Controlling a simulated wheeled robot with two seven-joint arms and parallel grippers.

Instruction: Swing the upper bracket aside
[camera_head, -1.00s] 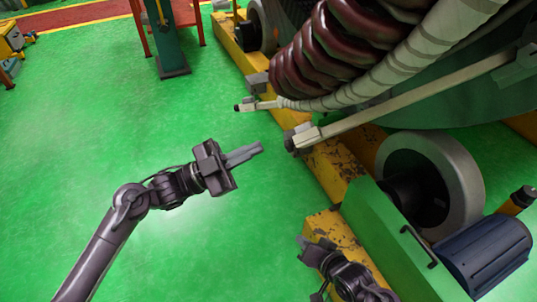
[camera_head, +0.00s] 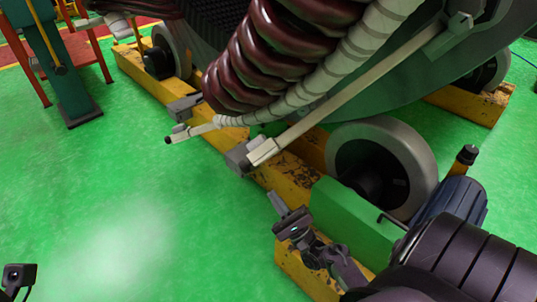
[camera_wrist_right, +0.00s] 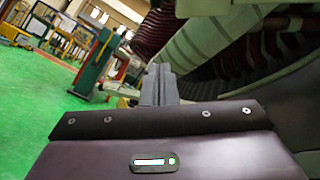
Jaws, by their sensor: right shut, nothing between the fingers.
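The stator's pale bracket arm (camera_head: 345,105) slants down from the upper right to a light end block (camera_head: 262,151) beside a grey clamp (camera_head: 238,157). I cannot tell whether this is the upper bracket. A second, shorter pale fitting (camera_head: 192,131) projects left at the end of the white wrapped coil. My right gripper (camera_head: 277,203) is shut and empty, below the end block and apart from it, in front of the yellow beam. Its closed fingers (camera_wrist_right: 158,86) point away in the right wrist view. A dark part of my left arm's end shows at the lower left corner; its fingers are not visible.
Dark red coils (camera_head: 262,55) hang above the brackets. A yellow beam (camera_head: 215,145) carries grey wheels (camera_head: 383,150). A green box (camera_head: 350,220) and a blue motor (camera_head: 450,205) stand close to my right arm. Green floor (camera_head: 100,190) is open at left.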

